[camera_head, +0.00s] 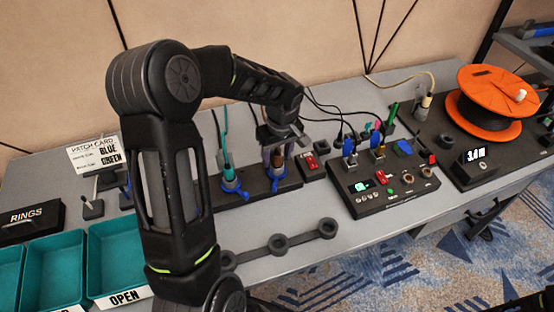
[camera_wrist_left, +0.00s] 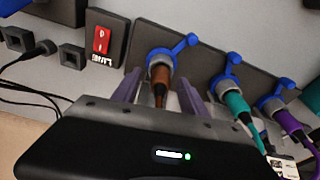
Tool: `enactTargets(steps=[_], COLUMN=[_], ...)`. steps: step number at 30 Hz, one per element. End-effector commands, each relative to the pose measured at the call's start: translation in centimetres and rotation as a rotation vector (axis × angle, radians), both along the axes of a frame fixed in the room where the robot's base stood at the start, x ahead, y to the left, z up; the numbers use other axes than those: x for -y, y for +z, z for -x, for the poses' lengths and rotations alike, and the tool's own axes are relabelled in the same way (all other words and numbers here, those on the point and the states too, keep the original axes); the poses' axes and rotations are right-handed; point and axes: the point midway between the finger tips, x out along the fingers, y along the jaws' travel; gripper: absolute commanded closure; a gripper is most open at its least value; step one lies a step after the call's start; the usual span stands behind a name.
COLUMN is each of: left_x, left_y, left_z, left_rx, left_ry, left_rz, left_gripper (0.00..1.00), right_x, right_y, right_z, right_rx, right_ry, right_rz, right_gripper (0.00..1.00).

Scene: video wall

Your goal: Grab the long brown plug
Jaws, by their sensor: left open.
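The brown plug (camera_wrist_left: 158,76) stands in a blue-ringed socket on the dark socket strip (camera_wrist_left: 205,63), with its cable running back under my gripper. In the head view, the brown plug (camera_head: 277,160) is partly hidden by my left gripper (camera_head: 274,150). In the wrist view, my left gripper (camera_wrist_left: 159,84) is open, its two purple fingers on either side of the brown plug with gaps showing. A teal plug (camera_wrist_left: 236,102) and a purple plug (camera_wrist_left: 286,118) sit in neighbouring sockets. The teal plug (camera_head: 228,172) also shows in the head view. My right gripper is not visible.
A red switch (camera_head: 311,162) stands right of the strip, then a control panel (camera_head: 370,203) with several plugs. An orange cable reel (camera_head: 494,90) is at the far right. Teal bins (camera_head: 57,262) and a patch card (camera_head: 94,154) are at left. Round holders (camera_head: 278,243) lie in front.

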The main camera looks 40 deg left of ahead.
Motion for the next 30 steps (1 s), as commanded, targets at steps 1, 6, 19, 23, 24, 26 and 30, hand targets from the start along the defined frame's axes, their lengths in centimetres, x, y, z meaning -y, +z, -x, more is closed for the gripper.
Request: enactTargets(steps=[1, 6, 19, 23, 24, 26, 30], left_x=[-0.01, 0.00, 0.00, 0.00, 0.00, 0.00, -0.01], left_y=[0.02, 0.02, 0.03, 0.02, 0.03, 0.02, 0.03], left_z=[0.00, -0.01, -0.01, -0.01, -0.01, -0.01, -0.02], left_rx=[0.000, 0.000, 0.000, 0.000, 0.000, 0.000, 0.000], left_ry=[0.000, 0.000, 0.000, 0.000, 0.000, 0.000, 0.000], left_rz=[0.000, 0.000, 0.000, 0.000, 0.000, 0.000, 0.000], left_gripper=[0.49, 0.56, 0.91, 1.00, 1.00, 1.00, 1.00], right_x=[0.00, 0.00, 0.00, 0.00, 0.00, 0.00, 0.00], right_y=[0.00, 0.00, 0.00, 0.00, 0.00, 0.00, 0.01], right_z=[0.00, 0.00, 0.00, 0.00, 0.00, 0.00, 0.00], right_rx=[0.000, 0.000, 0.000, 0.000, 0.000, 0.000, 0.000], right_ry=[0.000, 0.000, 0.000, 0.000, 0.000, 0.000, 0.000], right_rz=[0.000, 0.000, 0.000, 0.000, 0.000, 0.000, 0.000], right_gripper=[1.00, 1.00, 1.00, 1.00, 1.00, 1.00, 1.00])
